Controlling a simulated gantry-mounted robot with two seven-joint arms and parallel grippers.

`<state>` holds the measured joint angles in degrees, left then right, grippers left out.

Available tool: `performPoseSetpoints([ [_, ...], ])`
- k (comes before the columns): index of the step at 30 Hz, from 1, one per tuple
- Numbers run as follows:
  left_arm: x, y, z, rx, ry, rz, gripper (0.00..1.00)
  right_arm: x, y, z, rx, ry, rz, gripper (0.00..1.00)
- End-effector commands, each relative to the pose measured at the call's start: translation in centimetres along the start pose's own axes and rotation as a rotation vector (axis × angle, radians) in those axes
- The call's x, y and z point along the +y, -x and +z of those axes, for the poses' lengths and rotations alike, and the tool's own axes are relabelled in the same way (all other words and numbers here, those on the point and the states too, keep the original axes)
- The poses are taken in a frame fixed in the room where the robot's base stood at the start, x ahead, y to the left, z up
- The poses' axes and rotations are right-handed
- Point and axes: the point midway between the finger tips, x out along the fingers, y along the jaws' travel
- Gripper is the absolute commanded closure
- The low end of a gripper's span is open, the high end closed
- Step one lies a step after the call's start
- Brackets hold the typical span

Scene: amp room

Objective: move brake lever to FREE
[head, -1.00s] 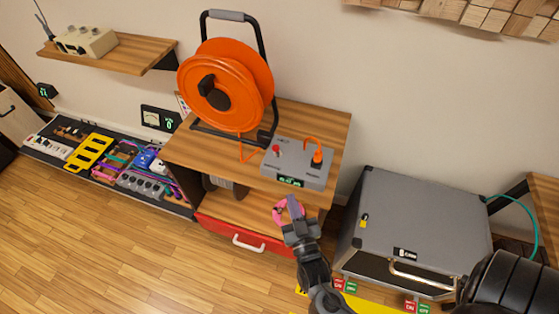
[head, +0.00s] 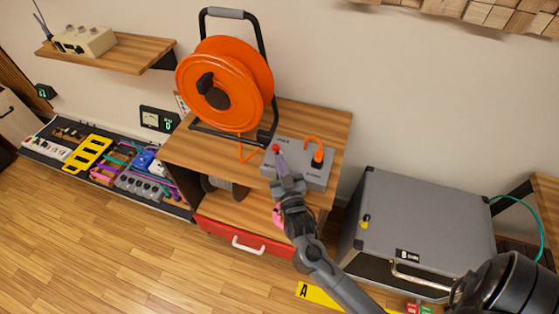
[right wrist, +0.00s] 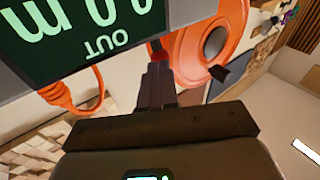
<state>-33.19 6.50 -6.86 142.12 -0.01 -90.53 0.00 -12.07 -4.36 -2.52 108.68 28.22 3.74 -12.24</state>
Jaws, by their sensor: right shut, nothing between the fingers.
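A grey control box (head: 318,178) sits at the front of the wooden cabinet top, with a small red-knobbed lever (head: 276,148) at its left, which looks like the brake lever. Its labels are too small to read. An orange cable reel (head: 235,75) stands behind the box. My right gripper (head: 281,162) is shut and empty, over the left front of the box with its tips just in front of the lever. In the right wrist view the shut fingers (right wrist: 155,85) point at a bit of red; contact cannot be told. The box's display (right wrist: 85,25) appears inverted, reading OUT. My left gripper is out of view.
An orange plug and cable (head: 317,155) stand up at the box's right. A pink object (head: 277,215) is on the shelf below, partly behind my right arm. A grey case (head: 420,215) stands right. Open wood floor lies left front.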

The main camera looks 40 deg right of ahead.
Motion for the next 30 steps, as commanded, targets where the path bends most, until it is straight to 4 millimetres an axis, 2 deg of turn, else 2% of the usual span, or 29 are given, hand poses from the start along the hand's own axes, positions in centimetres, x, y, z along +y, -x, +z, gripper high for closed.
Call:
performPoseSetpoints([
  [6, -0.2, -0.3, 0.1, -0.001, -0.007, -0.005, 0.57, 0.0, -1.2, 0.0, 0.0, 0.001, 0.0, 1.0],
  [18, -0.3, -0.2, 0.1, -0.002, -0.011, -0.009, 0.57, 0.0, -1.4, 0.0, -0.001, 0.001, 0.0, 1.0],
  [30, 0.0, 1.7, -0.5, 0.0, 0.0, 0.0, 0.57, 0.2, -1.6, -0.4, -0.05, -0.031, -0.001, 1.0],
])
